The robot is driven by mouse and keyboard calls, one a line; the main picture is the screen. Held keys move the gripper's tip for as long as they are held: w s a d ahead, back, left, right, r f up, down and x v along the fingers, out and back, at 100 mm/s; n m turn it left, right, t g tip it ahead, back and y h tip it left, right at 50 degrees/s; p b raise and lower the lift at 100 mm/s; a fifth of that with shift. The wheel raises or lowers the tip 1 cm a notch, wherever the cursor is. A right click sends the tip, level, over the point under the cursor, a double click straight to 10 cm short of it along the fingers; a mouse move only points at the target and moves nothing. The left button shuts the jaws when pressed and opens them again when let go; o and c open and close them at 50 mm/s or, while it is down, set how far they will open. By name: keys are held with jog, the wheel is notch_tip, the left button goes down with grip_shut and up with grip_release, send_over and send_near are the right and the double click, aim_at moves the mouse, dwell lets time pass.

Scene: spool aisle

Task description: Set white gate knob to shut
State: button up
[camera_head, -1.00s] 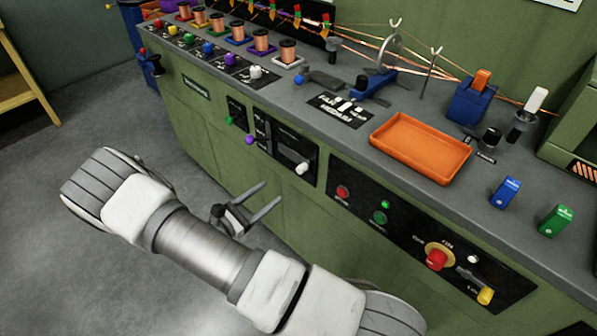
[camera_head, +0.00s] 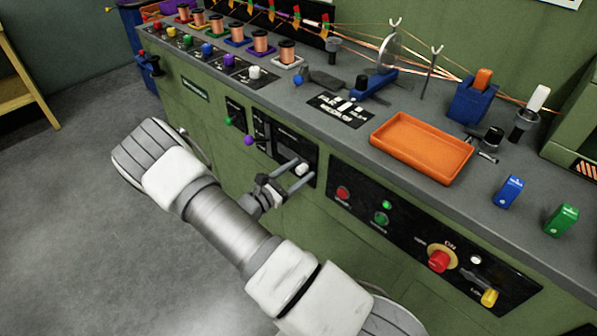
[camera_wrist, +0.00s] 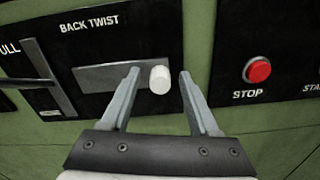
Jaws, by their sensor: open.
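A white cylindrical knob (camera_wrist: 159,79) stands out from a grey plate on the black front panel marked BACK TWIST. It also shows in the head view (camera_head: 302,169). My gripper (camera_head: 297,173) is open in front of this knob. In the wrist view its two fingers (camera_wrist: 158,86) lie on either side of the knob, with a gap on both sides. Another white knob (camera_head: 254,72) sits on the bench top, at the right end of a row of coloured knobs before the spools. My gripper is well away from that one.
A green knob (camera_head: 227,121) and a purple knob (camera_head: 249,140) stick out left of the gripper. A red stop button (camera_wrist: 257,69) is on the panel to the right. An orange tray (camera_head: 421,147) sits on the bench above. The floor at left is clear.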

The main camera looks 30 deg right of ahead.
grip_shut()
dwell(1.3)
